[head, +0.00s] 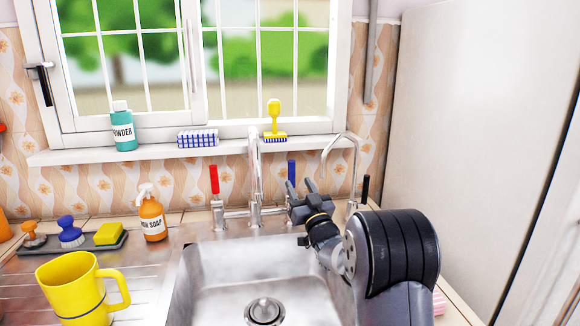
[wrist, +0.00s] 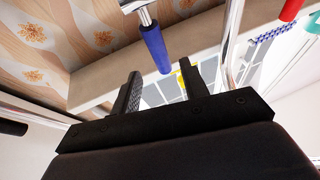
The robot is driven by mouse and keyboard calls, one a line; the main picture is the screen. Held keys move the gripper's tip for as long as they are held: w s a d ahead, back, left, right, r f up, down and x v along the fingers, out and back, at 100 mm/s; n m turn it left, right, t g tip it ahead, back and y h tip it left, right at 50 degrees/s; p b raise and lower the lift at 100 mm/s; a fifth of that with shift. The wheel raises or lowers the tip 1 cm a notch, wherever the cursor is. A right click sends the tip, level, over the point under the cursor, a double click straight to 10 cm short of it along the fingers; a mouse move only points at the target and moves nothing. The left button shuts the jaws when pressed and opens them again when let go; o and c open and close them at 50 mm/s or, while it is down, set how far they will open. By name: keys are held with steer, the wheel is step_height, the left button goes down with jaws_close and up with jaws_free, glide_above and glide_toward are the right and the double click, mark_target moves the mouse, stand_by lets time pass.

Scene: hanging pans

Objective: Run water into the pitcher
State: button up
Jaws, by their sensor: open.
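The yellow pitcher (head: 72,287) stands upright on the drainboard left of the sink, its handle to the right. The chrome faucet (head: 254,165) rises behind the sink, with a red lever (head: 214,180) on its left and a blue lever (head: 291,170) on its right. No water stream shows. My gripper (head: 302,186) is open and empty, close to the blue lever at the back right of the sink. In the wrist view, the blue lever (wrist: 155,49) appears beyond the fingertips, in line with the gap between them; contact is not seen.
The sink basin (head: 210,270) is empty. A thin second tap (head: 342,140) with a black lever (head: 366,188) stands right of my gripper. An orange soap bottle (head: 151,215) and a tray of brushes (head: 30,246) are at left. A windowsill (head: 80,155) runs behind the faucet.

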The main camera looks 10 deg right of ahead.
mark_target(290, 166)
steer(key=p+x, duration=0.1)
steer(key=x, duration=0.7)
steer(key=shift+w+a+r, duration=0.1)
steer(key=shift+w+r, duration=0.1)
steer(key=shift+w, duration=0.1)
steer(key=shift+c, duration=0.5)
jaws_close()
